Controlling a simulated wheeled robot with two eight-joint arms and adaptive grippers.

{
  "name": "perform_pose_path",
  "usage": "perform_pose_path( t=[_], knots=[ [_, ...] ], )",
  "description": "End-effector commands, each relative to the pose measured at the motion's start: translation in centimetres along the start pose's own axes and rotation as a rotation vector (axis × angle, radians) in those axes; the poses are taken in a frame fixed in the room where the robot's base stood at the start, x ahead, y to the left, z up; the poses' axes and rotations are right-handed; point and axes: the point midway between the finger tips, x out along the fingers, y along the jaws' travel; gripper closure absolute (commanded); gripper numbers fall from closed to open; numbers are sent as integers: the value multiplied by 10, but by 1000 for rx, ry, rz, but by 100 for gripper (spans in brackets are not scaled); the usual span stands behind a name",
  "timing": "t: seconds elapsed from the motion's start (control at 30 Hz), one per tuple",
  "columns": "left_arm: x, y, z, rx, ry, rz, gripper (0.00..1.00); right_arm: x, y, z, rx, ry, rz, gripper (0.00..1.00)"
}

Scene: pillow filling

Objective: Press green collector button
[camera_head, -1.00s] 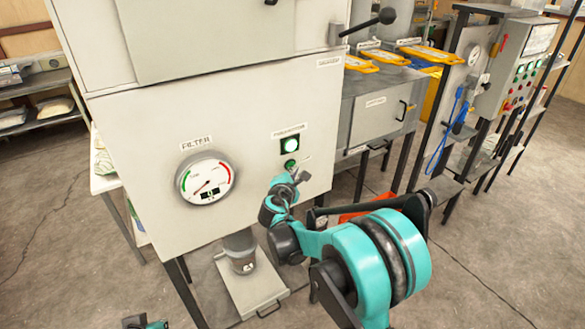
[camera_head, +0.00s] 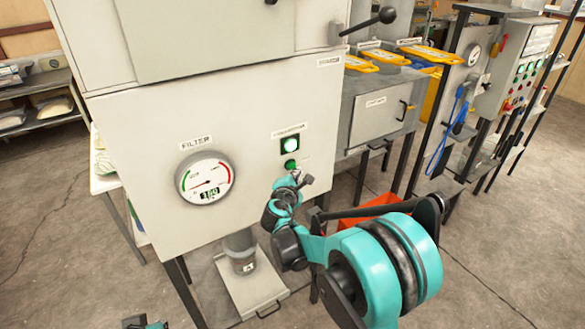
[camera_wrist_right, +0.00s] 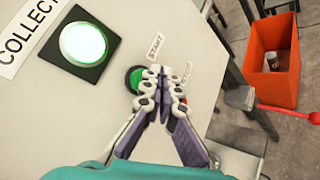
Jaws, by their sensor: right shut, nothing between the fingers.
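In the right wrist view the lamp (camera_wrist_right: 83,43) glows beside a "COLLECT..." label (camera_wrist_right: 27,32). The green button (camera_wrist_right: 137,78) sits by a "START" label, partly hidden by my fingers. My right gripper (camera_head: 303,180) is shut and empty, its tips just below the button. In the right wrist view my right gripper (camera_wrist_right: 163,78) is beside the button; contact cannot be told. Part of my left arm shows at the bottom left; its gripper cannot be made out.
The filter gauge (camera_head: 205,178) is left of the button. A red knob partly shows behind my fingers in the right wrist view. An orange bin (camera_wrist_right: 271,55) stands on the floor to the right. A tray (camera_head: 252,288) sits below the panel.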

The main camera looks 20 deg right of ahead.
Motion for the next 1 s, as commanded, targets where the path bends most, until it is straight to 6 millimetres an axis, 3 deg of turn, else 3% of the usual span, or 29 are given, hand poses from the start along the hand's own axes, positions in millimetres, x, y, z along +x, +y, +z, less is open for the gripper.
perform_pose_path(
  t=[0.27,0.7,1.0],
  knots=[
    [0,0,0,0,0,0,100,-2,-1,1,0,0,0,100],
    [2,0,1,0,0,0,100,-30,-22,22,0,0,0,100],
    [2,0,1,0,0,0,100,-35,-25,25,0,0,0,100]
  ],
)
